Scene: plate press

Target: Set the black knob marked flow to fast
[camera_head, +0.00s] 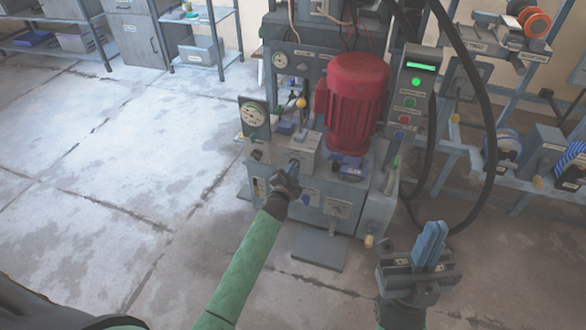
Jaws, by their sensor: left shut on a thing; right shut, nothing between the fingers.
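The press unit's grey valve box (304,148) stands at the front of the machine, left of the red motor. My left gripper (293,167) reaches up to the front face of this box and is shut on a small part there, which looks to be the black flow knob. The gripper hides the knob, so its pointer and the fast marking cannot be read. My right gripper (432,238) is shut and empty, with its blue fingers together, in the air at the lower right, apart from the machine.
A red motor (357,95) stands behind the box. A gauge (253,117) and a control post (412,95) with a lit green display flank it. Black hoses (489,130) hang at the right. Shelves (555,150) stand further right. The floor at left is clear.

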